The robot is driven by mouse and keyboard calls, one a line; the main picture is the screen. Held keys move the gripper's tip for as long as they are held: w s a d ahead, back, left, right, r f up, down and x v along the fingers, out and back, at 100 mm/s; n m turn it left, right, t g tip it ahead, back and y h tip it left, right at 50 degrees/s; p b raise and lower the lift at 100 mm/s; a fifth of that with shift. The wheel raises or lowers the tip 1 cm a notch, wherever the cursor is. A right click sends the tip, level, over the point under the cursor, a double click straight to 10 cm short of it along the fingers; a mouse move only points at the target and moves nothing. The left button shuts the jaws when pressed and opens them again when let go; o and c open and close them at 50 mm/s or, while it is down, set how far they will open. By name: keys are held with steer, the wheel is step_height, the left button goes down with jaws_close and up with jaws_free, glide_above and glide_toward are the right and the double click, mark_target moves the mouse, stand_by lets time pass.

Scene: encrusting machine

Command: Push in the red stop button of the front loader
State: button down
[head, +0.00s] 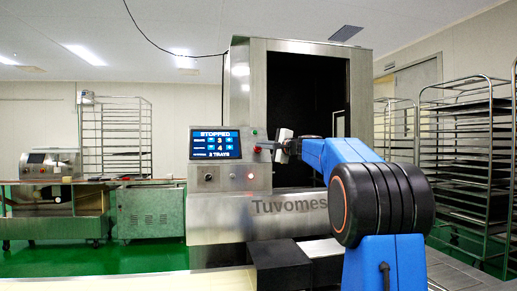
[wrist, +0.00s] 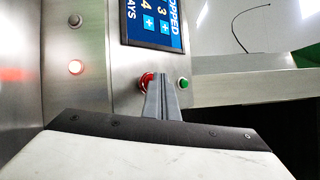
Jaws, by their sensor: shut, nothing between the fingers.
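The front loader is the steel machine with a blue screen (head: 214,143) reading "STOPPED". Its red stop button (head: 257,149) sits at the right edge of the panel, below a small green button (head: 254,132). In the wrist view, turned on its side, the red button (wrist: 146,81) is partly hidden behind my gripper (wrist: 162,77), whose fingers are shut and empty. The fingertips overlap the button's edge in that view; I cannot tell whether they touch it. In the head view my gripper (head: 268,145) is just right of the button. The green button (wrist: 183,84) is beside the fingers.
A lit indicator (head: 251,177) and a dark knob (head: 208,177) are lower on the panel. A dark opening (head: 295,105) is behind my arm. Tray racks (head: 465,150) stand at right.

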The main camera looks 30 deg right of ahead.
steer(key=shift+r, duration=0.1)
steer(key=shift+s+a+r, duration=0.25)
steer(key=shift+s+r, duration=0.2)
steer(key=shift+s, duration=0.25)
steer(key=s+r, duration=0.1)
steer(key=s, duration=0.1)
steer(key=s+a+r, duration=0.1)
steer(key=s+r, duration=0.1)
stand_by(0.5)
stand_by(0.4)
